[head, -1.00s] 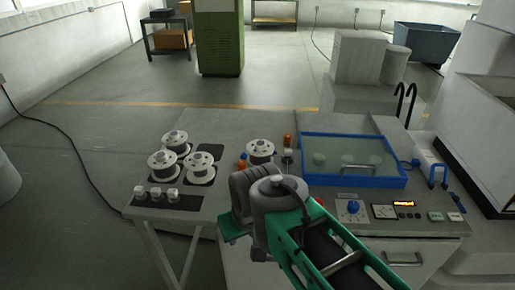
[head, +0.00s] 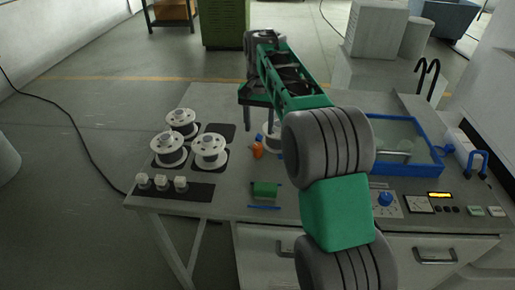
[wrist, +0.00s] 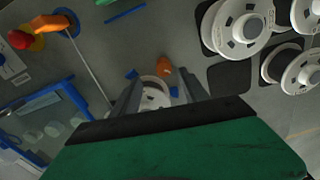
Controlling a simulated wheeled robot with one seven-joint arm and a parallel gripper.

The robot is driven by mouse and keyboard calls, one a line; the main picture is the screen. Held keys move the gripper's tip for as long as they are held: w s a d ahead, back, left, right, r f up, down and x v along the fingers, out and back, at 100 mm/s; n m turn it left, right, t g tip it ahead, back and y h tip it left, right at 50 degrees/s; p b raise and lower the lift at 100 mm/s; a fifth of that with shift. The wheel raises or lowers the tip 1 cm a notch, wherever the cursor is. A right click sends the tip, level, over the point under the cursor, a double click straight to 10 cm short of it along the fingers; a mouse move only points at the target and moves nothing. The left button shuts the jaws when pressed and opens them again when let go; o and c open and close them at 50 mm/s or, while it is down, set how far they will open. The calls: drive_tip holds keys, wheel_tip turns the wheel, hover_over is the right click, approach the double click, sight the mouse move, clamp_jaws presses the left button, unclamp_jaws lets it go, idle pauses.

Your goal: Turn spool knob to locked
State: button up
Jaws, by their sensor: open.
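A white spool (head: 270,142) sits on the machine top, mostly hidden behind my arm. In the wrist view the spool (wrist: 154,96) shows between my fingers. A small orange knob-like part (head: 257,151) stands beside it, with a small blue part (head: 259,138) close by. The orange part also shows in the wrist view (wrist: 164,68), just beyond the fingertips. I cannot read any locked mark. My gripper (head: 262,126) is open and points down above the spool, and its jaws (wrist: 157,82) look empty. Whether a finger touches anything cannot be told.
White spools (head: 169,150) and small white blocks (head: 161,183) stand on dark pads at left. A green block (head: 265,189) lies at the front. A blue-framed lidded window (head: 442,160) is at right. The front panel has a blue dial (head: 385,199).

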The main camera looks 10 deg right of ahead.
sight(258, 145)
drive_tip(key=shift+w+f, duration=0.65)
drive_tip(key=shift+w, duration=0.05)
drive_tip(key=shift+w+f, duration=0.15)
drive_tip(key=shift+f, duration=0.1)
wheel_tip(258, 145, down, 7)
drive_tip(key=shift+f, duration=0.15)
clamp_jaws()
